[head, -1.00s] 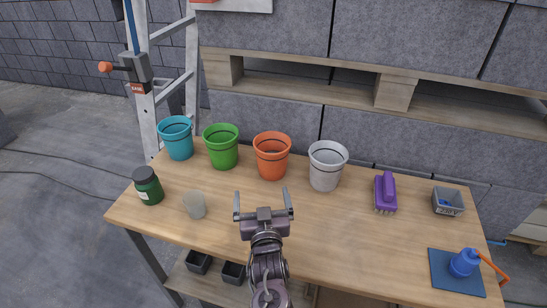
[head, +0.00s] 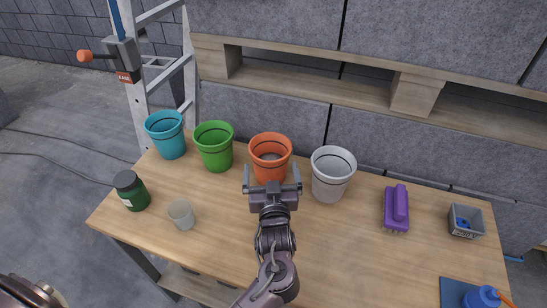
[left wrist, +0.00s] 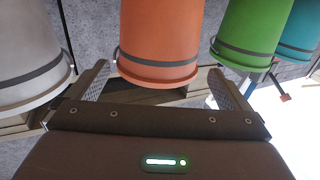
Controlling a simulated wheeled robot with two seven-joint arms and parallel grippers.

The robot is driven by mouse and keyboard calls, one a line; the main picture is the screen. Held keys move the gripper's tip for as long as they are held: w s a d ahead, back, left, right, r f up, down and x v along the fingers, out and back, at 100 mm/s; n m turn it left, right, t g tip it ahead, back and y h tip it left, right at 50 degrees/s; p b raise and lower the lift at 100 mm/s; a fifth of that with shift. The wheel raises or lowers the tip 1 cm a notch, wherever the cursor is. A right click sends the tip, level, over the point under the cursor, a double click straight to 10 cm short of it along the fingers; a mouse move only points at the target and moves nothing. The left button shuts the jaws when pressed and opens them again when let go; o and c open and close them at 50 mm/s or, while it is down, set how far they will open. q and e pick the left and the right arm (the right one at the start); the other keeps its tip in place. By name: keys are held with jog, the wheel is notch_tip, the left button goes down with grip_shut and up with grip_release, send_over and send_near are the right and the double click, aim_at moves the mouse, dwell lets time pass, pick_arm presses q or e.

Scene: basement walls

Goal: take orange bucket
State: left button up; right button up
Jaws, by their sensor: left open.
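The orange bucket (head: 270,154) stands upright on the wooden table, between the green bucket (head: 214,147) and the white bucket (head: 333,173). My left gripper (head: 272,178) is open just in front of the orange bucket, low against its near side in the head view. In the left wrist view the orange bucket (left wrist: 159,40) appears upside down, ahead of and between the two spread fingers (left wrist: 160,88). I cannot tell whether the fingers touch it. My right gripper is not clearly shown; a dark piece of my body is at the bottom left.
A blue bucket (head: 166,136) stands left of the green one. A dark green jar (head: 131,191) and a small beige cup (head: 181,214) are at the table's left. A purple brush (head: 396,208), a grey bin (head: 466,221) and a blue oil can (head: 482,299) are at right. A block wall stands behind.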

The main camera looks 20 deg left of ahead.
aim_at(269, 137)
pick_arm(q)
jog(key=shift+w+a+r, duration=0.15)
jog(key=shift+w+a, duration=0.1)
jog(key=shift+w, duration=0.35)
jog(key=p+x, duration=0.1)
jog(key=x, duration=0.5)
jog(key=shift+w, duration=0.2)
jog(key=c, duration=0.7)
jog(key=shift+r, duration=0.15)
jog(key=shift+c, duration=1)
